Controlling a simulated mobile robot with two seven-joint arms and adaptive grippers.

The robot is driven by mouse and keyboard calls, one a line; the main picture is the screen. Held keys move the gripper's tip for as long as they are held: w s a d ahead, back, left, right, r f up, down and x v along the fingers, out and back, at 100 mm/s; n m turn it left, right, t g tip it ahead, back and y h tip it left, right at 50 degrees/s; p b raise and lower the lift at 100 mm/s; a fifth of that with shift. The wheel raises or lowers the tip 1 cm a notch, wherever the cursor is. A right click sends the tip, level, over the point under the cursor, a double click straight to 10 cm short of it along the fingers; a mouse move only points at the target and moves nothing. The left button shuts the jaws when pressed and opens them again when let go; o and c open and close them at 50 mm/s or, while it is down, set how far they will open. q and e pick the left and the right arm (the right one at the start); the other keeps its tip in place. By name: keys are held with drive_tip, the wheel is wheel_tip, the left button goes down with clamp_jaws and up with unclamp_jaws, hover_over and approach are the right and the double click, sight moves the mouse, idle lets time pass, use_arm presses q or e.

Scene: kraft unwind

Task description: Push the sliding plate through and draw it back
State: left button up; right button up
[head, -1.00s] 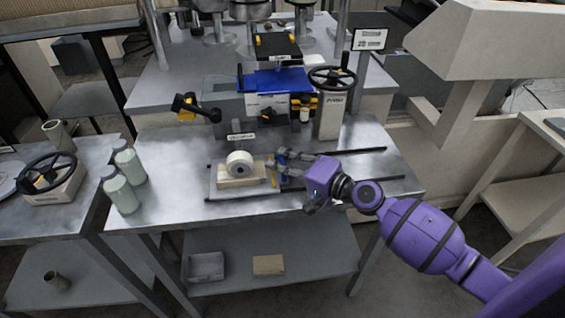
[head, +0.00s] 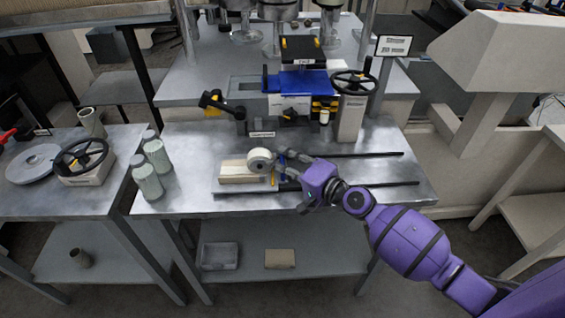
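The sliding plate seems to be the flat grey plate that carries a pale wooden block (head: 238,172), low between two dark rails (head: 330,187) on the metal table. A white roll (head: 259,160) is over the block's right end; whether it touches the block is unclear. A thin yellow strip (head: 272,175) and a small blue part (head: 281,172) stand at the right end. My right gripper (head: 282,162) comes from the right, with its fingers at that end. They partly hide it, and whether they are closed or touching is too small to tell. My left gripper is out of view.
A machine with a blue top (head: 297,82) and a handwheel (head: 354,82) stands behind the rails. A side table (head: 110,205) stands at left.

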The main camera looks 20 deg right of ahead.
drive_tip(key=shift+s, duration=0.1)
drive_tip(key=v, duration=1.2)
